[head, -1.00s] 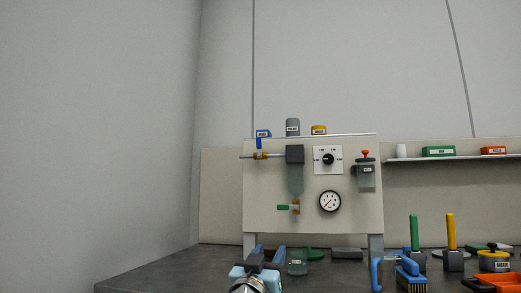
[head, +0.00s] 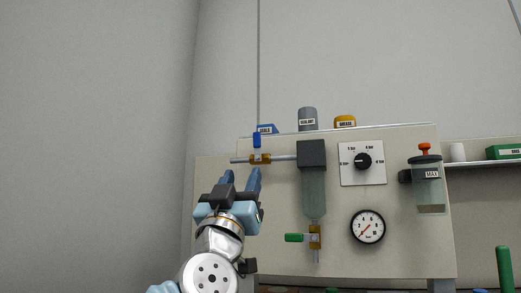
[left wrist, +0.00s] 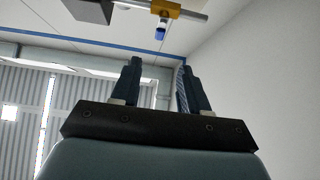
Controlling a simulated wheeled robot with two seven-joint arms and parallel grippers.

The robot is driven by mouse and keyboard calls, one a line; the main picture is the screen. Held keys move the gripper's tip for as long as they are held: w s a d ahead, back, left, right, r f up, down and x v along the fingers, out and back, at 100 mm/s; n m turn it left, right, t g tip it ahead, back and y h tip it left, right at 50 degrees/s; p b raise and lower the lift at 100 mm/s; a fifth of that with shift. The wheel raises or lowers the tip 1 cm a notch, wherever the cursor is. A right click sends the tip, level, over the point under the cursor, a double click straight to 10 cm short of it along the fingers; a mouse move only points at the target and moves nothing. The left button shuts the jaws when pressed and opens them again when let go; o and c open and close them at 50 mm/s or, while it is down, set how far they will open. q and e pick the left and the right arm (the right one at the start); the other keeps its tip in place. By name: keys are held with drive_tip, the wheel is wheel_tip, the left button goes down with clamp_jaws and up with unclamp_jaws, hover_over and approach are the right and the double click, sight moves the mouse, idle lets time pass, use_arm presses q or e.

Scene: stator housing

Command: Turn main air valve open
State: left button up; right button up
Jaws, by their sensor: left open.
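The main air valve is a brass body (head: 260,158) on a horizontal pipe at the panel's upper left. Its blue handle (head: 256,140) points up, across the pipe. In the left wrist view the brass body (left wrist: 166,9) and the end of the blue handle (left wrist: 160,31) show at the top edge. My left gripper (head: 241,177) is open and empty, its two blue fingers pointing up just below the valve in the head view. The fingers (left wrist: 160,70) also show in the left wrist view, apart from the handle. My right gripper is not in view.
The panel (head: 280,200) also carries a grey filter (head: 313,190), a green-handled valve (head: 295,238), a regulator knob (head: 363,161), a gauge (head: 368,227) and an oiler (head: 429,185). Labelled containers stand on its top edge, including a grey one (head: 308,118). Space left of the panel is clear.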

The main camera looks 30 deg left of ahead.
sight(256, 140)
use_arm(q)
drive_tip(key=p+x, duration=0.5)
drive_tip(key=x, duration=0.7)
drive_tip(key=shift+w+r, duration=0.15)
drive_tip(key=shift+r, duration=0.2)
drive_tip(key=shift+w+a+r+p, duration=0.15)
drive_tip(key=shift+w+r+p, duration=0.15)
drive_tip(key=shift+w, duration=0.1)
clamp_jaws()
